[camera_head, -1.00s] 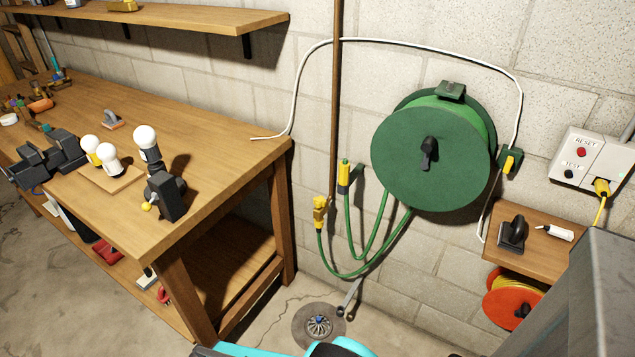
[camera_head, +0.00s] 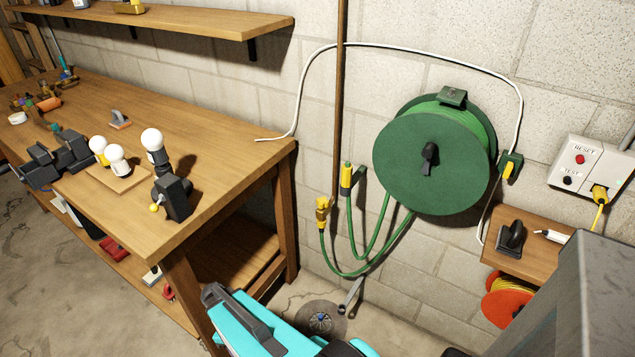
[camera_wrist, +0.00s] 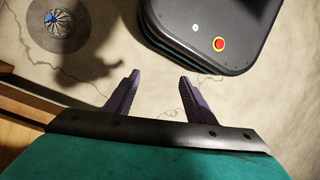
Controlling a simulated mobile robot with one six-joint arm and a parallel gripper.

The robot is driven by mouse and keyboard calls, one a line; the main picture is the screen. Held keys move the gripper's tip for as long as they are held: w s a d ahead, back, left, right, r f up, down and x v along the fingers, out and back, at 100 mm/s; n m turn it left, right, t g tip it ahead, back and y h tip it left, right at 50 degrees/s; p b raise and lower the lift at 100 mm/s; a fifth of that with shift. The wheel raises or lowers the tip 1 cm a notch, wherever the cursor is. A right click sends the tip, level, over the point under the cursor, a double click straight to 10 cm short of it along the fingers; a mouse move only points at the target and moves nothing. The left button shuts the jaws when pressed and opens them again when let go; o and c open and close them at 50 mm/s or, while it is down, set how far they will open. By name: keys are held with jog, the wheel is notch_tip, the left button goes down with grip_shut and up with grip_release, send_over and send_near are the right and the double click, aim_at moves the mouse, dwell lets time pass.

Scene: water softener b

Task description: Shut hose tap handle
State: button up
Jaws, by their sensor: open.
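The yellow hose tap (camera_head: 322,211) sits at the lower end of a brown pipe on the block wall, with a green hose running from it. Its handle is too small to tell its setting. My gripper (camera_wrist: 158,88) is open and empty in the wrist view, pointing down over the concrete floor. The tap is not in the wrist view. In the head view my teal arm shows at the bottom, below the tap and apart from it; the fingertips are hidden there.
A wooden workbench (camera_head: 215,195) stands left of the tap. A green hose reel (camera_head: 415,180) and a yellow-tipped nozzle (camera_head: 346,176) are right of it. A floor drain (camera_head: 321,321) lies below. A small wooden shelf (camera_head: 545,250) is at right.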

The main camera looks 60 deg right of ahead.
jog(key=w+d+r+n+t+p, duration=0.1)
jog(key=w+d+r+n+p, duration=0.15)
jog(key=d+r, duration=0.4)
jog(key=w+d+r+n+t+p, duration=0.15)
jog(key=w+d+r, duration=0.25)
jog(key=d, duration=0.6)
jog(key=w+d+r+n+p, duration=0.1)
jog(key=w+d+r+n, duration=0.2)
jog(key=d+r, duration=0.35)
jog(key=s+d+r+n+p, duration=0.1)
jog(key=s+d+r+n, duration=0.1)
jog(key=d+r, duration=0.4)
jog(key=s+d+r+n+t+p, duration=0.1)
jog(key=s+d+r+n, duration=0.1)
jog(key=d+r, duration=0.4)
jog(key=s+d+r+n+h+p, duration=0.1)
jog(key=d+r, duration=0.5)
jog(key=d, duration=0.8)
jog(key=shift+s+d+n+t+p, duration=0.25)
jog(key=shift+s+n+p, duration=0.25)
jog(key=shift+s+n, duration=0.5)
jog(key=shift+s+d+r, duration=0.3)
jog(key=shift+s+d, duration=0.05)
jog(key=shift+s, duration=0.05)
jog(key=shift+f, duration=0.1)
